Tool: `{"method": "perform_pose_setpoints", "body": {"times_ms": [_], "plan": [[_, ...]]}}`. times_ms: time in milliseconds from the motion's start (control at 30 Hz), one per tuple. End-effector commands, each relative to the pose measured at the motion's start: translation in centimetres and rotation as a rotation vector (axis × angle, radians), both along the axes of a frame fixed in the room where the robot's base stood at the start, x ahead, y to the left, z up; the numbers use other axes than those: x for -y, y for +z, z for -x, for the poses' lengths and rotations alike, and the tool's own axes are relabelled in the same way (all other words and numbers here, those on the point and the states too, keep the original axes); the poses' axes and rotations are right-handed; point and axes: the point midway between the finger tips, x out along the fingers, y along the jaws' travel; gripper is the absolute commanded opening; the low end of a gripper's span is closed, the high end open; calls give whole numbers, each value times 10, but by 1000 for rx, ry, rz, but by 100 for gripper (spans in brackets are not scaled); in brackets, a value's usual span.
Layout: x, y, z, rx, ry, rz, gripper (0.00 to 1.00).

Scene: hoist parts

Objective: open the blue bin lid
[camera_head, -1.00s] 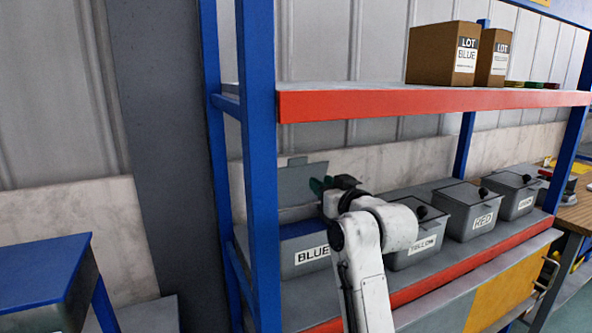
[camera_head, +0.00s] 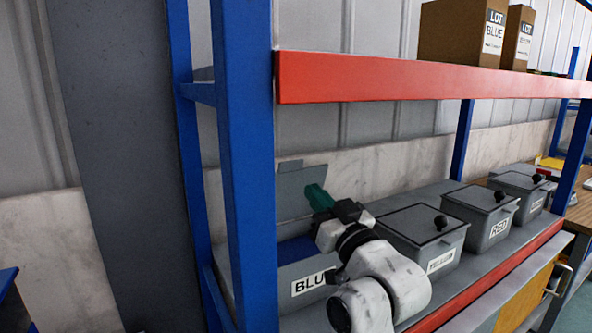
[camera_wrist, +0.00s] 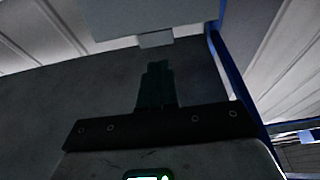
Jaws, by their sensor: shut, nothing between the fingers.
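The blue bin (camera_head: 289,272) is a grey box labelled BLUE on the lower shelf, at the left end of the row. Its grey lid (camera_head: 293,190) stands raised at the back, close to upright, and blue shows inside the bin. My gripper (camera_head: 316,193), with green fingers, is shut and empty above the bin, in front of the lid's right side. Whether it touches the lid cannot be told. In the wrist view the shut fingers (camera_wrist: 155,70) point toward a grey panel with a small tab, which looks like the lid (camera_wrist: 150,15). My arm hides the bin's right part.
The yellow bin (camera_head: 432,240) and red bin (camera_head: 487,215) stand shut to the right, with black knobs. A blue post (camera_head: 245,160) rises close to the left of the blue bin. The upper shelf's red edge (camera_head: 420,89) runs above, carrying cardboard boxes.

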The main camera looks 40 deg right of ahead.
Motion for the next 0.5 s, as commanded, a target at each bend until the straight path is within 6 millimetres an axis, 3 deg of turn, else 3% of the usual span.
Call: {"method": "perform_pose_setpoints", "body": {"times_ms": [200, 500], "plan": [[11, 15, -40, 0, 0, -1, 0], [21, 24, -71, -1, 0, 0, 0]]}}
